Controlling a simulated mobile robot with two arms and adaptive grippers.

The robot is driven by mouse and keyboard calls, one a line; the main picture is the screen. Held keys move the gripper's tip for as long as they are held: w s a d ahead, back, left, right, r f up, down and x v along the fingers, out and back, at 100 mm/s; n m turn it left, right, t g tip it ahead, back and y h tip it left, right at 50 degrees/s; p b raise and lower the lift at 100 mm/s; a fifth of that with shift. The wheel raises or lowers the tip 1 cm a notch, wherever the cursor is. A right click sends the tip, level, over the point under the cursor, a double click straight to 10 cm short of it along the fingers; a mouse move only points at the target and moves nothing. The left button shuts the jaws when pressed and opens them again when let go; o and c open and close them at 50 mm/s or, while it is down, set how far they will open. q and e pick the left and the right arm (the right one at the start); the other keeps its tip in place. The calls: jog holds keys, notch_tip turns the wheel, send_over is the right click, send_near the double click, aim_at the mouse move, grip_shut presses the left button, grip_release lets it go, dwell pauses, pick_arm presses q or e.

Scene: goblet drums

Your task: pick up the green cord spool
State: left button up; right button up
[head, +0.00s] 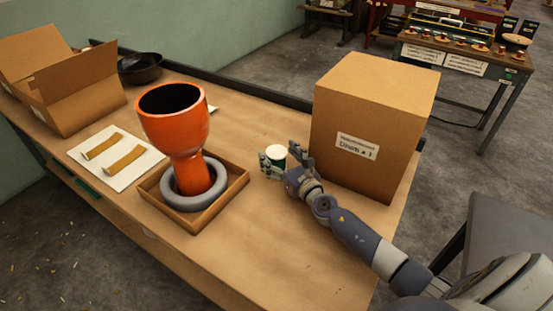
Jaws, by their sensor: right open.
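The green cord spool (276,153) stands upright on the wooden table, with a pale round top and a dark green side. My right gripper (285,165) is open at the spool, with one finger on its left side and the other on its right. I cannot tell whether the fingers touch it. The lower part of the spool is partly hidden by the gripper. My left gripper is not in view.
A closed cardboard box (345,105) stands close behind and right of my right gripper. An orange goblet drum (181,127) stands in a grey ring (166,194) in a wooden tray (221,206) to the left. The table's front area (270,260) is clear.

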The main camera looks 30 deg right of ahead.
jog(key=shift+w+f, duration=0.1)
jog(key=shift+w, duration=0.7)
jog(key=c, duration=1.4)
jog(key=shift+r, duration=0.2)
